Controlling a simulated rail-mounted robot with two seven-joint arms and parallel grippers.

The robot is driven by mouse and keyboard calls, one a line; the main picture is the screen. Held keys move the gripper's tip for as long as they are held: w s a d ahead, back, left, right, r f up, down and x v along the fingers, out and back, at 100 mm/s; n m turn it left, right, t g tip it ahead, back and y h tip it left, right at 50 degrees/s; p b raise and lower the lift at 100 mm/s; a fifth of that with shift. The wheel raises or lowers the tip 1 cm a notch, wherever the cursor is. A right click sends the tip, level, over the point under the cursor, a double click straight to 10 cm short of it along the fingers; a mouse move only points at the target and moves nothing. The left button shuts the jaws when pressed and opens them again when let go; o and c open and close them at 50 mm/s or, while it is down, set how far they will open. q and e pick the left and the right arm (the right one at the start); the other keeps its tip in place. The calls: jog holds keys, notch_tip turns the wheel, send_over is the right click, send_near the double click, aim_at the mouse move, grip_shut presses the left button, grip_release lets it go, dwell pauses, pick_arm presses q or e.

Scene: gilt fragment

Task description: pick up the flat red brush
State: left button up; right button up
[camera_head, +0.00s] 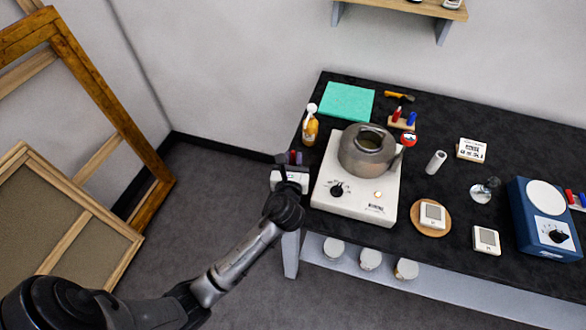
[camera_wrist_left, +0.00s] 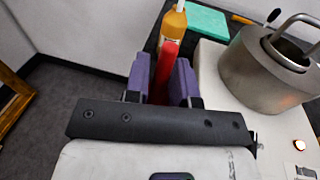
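My left gripper (camera_head: 293,160) is at the left edge of the black table, beside the white hot plate. In the left wrist view its two purple fingers (camera_wrist_left: 163,78) are close on both sides of a narrow red thing (camera_wrist_left: 166,62), which I take to be the flat red brush. The red piece points up and away between the fingers, its top overlapping the bottle behind it. Its lower part is hidden by the gripper. In the head view the brush is too small to make out clearly. My right gripper is in neither view.
A teal mat (camera_head: 346,101) lies behind.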

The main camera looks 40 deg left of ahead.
pick_arm(q)
grip_shut()
